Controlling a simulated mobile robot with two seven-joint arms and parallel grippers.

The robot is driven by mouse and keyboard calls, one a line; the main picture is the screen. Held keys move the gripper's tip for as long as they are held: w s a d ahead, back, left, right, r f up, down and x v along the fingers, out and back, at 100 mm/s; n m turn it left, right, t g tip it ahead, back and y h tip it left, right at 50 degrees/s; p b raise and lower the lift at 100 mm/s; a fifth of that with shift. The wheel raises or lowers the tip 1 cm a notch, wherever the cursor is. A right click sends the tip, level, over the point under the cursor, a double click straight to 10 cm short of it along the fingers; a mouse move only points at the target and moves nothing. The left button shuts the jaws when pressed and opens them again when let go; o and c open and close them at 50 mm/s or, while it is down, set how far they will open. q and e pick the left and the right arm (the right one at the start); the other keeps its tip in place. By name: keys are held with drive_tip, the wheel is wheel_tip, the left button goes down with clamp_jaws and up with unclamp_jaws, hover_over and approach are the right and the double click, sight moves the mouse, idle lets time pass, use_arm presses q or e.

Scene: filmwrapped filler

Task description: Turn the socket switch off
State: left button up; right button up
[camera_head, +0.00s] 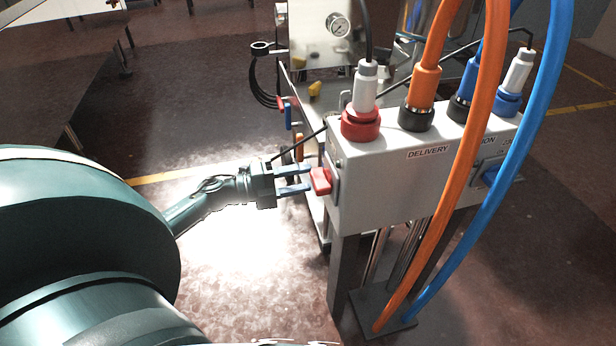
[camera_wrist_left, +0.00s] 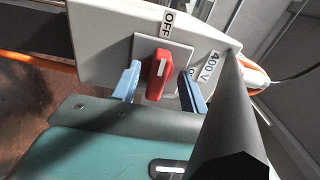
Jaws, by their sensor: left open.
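The red socket switch (camera_head: 321,181) sits on the left end of the grey socket box (camera_head: 385,185). In the left wrist view the red switch (camera_wrist_left: 158,76) stands on a square grey plate, its handle roughly upright in the picture. An OFF label (camera_wrist_left: 168,23) is above the plate; an ON label beside it is partly hidden by a finger. My left gripper (camera_head: 308,181) is open, its blue fingers pointing at the switch. In the wrist view the fingers lie either side of the handle, with gaps showing; contact cannot be told. My right gripper is not in view.
Orange and blue hoses (camera_head: 459,150) arch down in front of the box. Red and blue plugs stand on its top, and a blue switch (camera_head: 490,176) is on its front. A machine with a gauge (camera_head: 338,25) stands behind.

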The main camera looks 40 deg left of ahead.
use_arm(q)
drive_tip(key=v, duration=1)
drive_tip(key=shift+s+a, duration=0.2)
drive_tip(key=shift+a, duration=0.05)
drive_tip(key=s+d+f+n+t+y, duration=0.1)
drive_tip(key=s+d+f+n+y, duration=0.15)
drive_tip(key=d+n, duration=0.5)
drive_tip(key=s+d+f+n+t+y, duration=0.1)
drive_tip(key=d+n+t+y, duration=0.15)
drive_tip(key=d+n, duration=0.5)
drive_tip(key=s+d+r+n+g+y+p, duration=0.1)
drive_tip(key=s+d+r+n+g+p, duration=0.2)
drive_tip(key=d+p, duration=0.3)
drive_tip(key=s+d+r+n+g+y+p, duration=0.2)
drive_tip(key=s+d+r+n+g+p, duration=0.1)
drive_tip(key=p, duration=0.5)
drive_tip(key=d+r+n, duration=0.1)
drive_tip(key=d, duration=0.1)
drive_tip(key=shift+s+d+n+g+p, duration=0.25)
drive_tip(key=shift+d+n+g+p, duration=0.1)
drive_tip(key=shift+d+n, duration=0.05)
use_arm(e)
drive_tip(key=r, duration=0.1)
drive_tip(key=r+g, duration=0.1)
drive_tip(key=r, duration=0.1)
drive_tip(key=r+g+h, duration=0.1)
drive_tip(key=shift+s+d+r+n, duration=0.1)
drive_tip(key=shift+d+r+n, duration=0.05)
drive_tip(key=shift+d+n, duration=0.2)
